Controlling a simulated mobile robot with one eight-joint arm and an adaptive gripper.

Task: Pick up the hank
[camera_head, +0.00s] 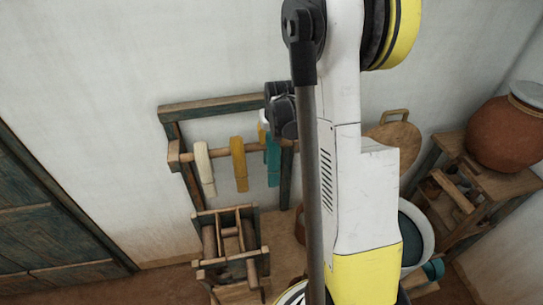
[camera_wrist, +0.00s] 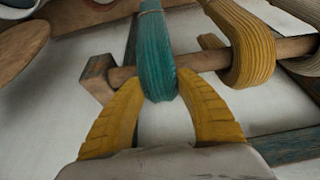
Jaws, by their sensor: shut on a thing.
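Three hanks hang over a wooden rod on a wall rack. In the head view they are a cream hank (camera_head: 204,170), a mustard hank (camera_head: 239,165) and a teal hank (camera_head: 273,165) at the right. My gripper (camera_head: 263,130) is at the upper part of the teal hank, partly hidden by my arm. In the wrist view, the yellow fingers of my gripper (camera_wrist: 158,85) are on either side of the teal hank (camera_wrist: 156,45) and shut on it. The teal hank is still around the rod. The mustard hank (camera_wrist: 243,45) hangs close beside it.
The rack's wooden rod (camera_head: 222,152) stands out below a dark beam (camera_head: 215,107). A wooden frame (camera_head: 230,240) stands below the hanks. A basin (camera_head: 418,235) and a shelf with a clay pot (camera_head: 505,135) are at the right. My arm hides the middle.

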